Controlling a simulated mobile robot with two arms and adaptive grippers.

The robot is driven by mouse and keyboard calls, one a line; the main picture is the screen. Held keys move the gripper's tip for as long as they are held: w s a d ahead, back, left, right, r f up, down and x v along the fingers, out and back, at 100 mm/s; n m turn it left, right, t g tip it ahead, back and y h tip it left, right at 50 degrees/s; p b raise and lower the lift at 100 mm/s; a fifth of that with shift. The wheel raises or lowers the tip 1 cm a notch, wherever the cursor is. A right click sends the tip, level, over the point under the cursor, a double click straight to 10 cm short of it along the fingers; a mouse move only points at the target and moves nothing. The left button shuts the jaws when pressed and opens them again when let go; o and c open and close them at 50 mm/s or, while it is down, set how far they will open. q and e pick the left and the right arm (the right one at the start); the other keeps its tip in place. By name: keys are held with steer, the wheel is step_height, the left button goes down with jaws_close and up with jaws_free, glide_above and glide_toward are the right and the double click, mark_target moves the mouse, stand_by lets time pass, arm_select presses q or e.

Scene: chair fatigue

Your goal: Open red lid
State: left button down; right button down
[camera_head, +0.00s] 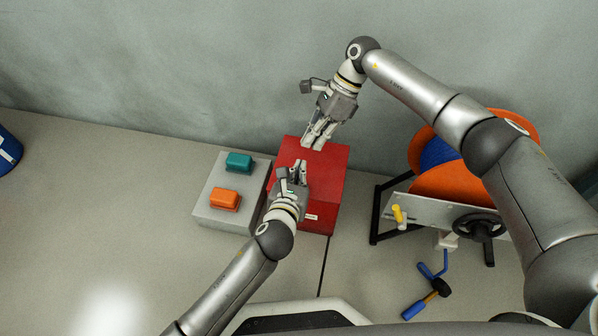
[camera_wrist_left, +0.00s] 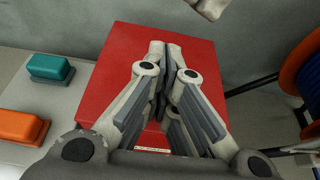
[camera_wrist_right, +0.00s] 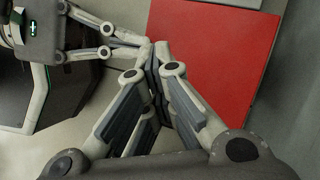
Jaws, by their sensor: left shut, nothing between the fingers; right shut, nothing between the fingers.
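A red box with a flat red lid (camera_head: 325,175) stands on the table near the wall, and the lid lies closed. The lid also fills the middle of the left wrist view (camera_wrist_left: 115,60) and the upper right of the right wrist view (camera_wrist_right: 215,60). My left gripper (camera_head: 302,163) is shut and empty over the lid's left part. My right gripper (camera_head: 313,146) is shut and empty, pointing down at the lid's far edge. I cannot tell whether either gripper touches the lid. The grippers and arms hide parts of the lid.
Left of the box is a grey panel (camera_head: 207,205) with a teal button (camera_head: 239,162) and an orange button (camera_head: 225,199). To the right are an orange reel (camera_head: 460,180) on a black frame, a black handwheel (camera_head: 479,227) and a blue-handled tool (camera_head: 414,309).

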steer(key=c, duration=2.2)
jaws_free()
steer(key=o, duration=0.9)
steer(key=shift+c, duration=0.2)
